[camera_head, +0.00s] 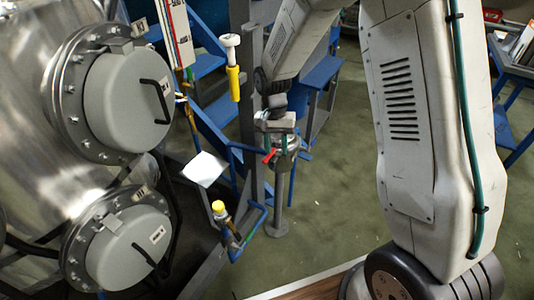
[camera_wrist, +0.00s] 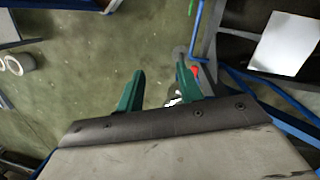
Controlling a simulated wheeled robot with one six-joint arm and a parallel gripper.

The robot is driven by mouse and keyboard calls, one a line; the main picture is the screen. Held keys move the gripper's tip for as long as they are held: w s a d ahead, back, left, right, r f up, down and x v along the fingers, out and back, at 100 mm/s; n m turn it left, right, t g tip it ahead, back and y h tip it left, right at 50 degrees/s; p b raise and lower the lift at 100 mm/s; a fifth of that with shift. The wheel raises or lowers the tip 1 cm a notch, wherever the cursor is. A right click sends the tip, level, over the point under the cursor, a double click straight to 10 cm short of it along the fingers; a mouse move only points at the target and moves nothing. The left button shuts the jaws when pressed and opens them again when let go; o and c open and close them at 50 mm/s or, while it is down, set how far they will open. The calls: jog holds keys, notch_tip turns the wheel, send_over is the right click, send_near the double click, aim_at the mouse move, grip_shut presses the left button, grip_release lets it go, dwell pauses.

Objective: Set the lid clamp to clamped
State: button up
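A small red lever (camera_head: 268,156) shows beside my gripper (camera_head: 283,140), near the top of a grey post (camera_head: 278,218). The red part also shows in the wrist view (camera_wrist: 195,70), just right of the right fingertip. It may belong to the lid clamp; whether it is clamped I cannot tell. In the wrist view my gripper (camera_wrist: 158,82) has its two green fingers spread apart. Floor shows between them. A small pale metal part (camera_wrist: 172,101) is partly hidden by the right finger. I see nothing gripped.
A steel vessel with two round hatches (camera_head: 128,100) (camera_head: 124,247) stands at the left. A yellow-handled valve (camera_head: 234,84), a yellow-capped fitting (camera_head: 219,208), a white plate (camera_head: 204,169) and blue frames (camera_head: 322,72) surround the post. Green floor (camera_head: 335,205) is open to its right.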

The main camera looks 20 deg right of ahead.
aim_at(267, 158)
jog(key=w+m, duration=0.1)
jog(key=w, duration=0.1)
jog(key=w+f+m+t, duration=0.1)
jog(key=w, duration=0.1)
jog(key=w+m+t, duration=0.1)
jog(key=w, duration=0.1)
jog(key=shift+w+a+f, duration=0.3)
jog(key=shift+w+a, duration=0.05)
jog(key=shift+w, duration=0.05)
jog(key=shift+w+f+m, duration=0.1)
jog(key=shift+f+m, duration=0.05)
jog(key=shift+m, duration=0.15)
notch_tip(267, 158, down, 8)
jog(key=shift+r, duration=0.25)
grip_shut()
